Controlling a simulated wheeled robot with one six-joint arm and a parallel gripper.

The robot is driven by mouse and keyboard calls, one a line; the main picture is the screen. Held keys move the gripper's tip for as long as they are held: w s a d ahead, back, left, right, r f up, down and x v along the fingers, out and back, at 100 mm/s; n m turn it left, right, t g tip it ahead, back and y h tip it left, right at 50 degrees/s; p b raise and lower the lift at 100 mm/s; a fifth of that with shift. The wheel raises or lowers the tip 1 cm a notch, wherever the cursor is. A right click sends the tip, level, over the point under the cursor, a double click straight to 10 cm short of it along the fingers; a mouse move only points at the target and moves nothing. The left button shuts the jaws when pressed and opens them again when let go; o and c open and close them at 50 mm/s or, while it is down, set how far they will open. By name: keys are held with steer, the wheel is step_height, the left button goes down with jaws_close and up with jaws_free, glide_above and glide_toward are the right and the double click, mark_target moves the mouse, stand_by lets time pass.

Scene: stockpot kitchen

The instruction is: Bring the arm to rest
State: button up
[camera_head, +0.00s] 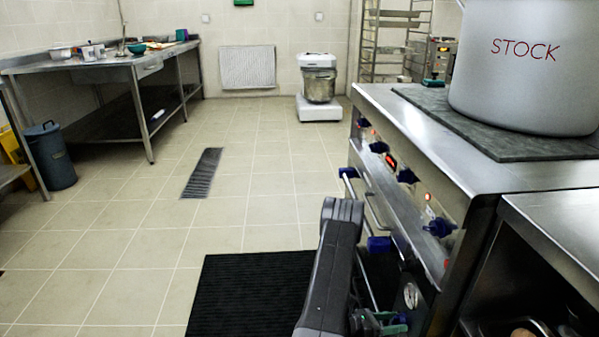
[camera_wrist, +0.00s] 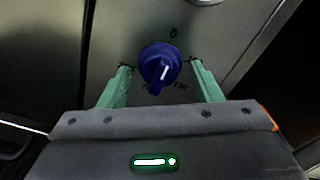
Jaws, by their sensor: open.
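My gripper (camera_wrist: 161,70) is open in the wrist view, with its two green fingers apart. A blue knob (camera_wrist: 158,64) with a pale pointer line shows between the fingertips, on a metal panel with printed marks, "0" at the top. I see a gap on each side of the knob; its depth from the fingers is hard to judge. In the head view my arm reaches forward at the lower middle, and a green part of my gripper (camera_head: 394,329) shows low beside the stove front (camera_head: 440,270).
A large pot marked STOCK (camera_head: 525,75) stands on a dark plate (camera_head: 500,137) on the stove. A black mat (camera_head: 240,295) lies on the floor left of my arm. A mixer (camera_head: 319,88), a steel table (camera_head: 95,65) and a blue bin (camera_head: 50,157) stand farther off. The middle floor is clear.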

steer(key=shift+m, duration=2.1)
steer(key=shift+w+r, duration=0.1)
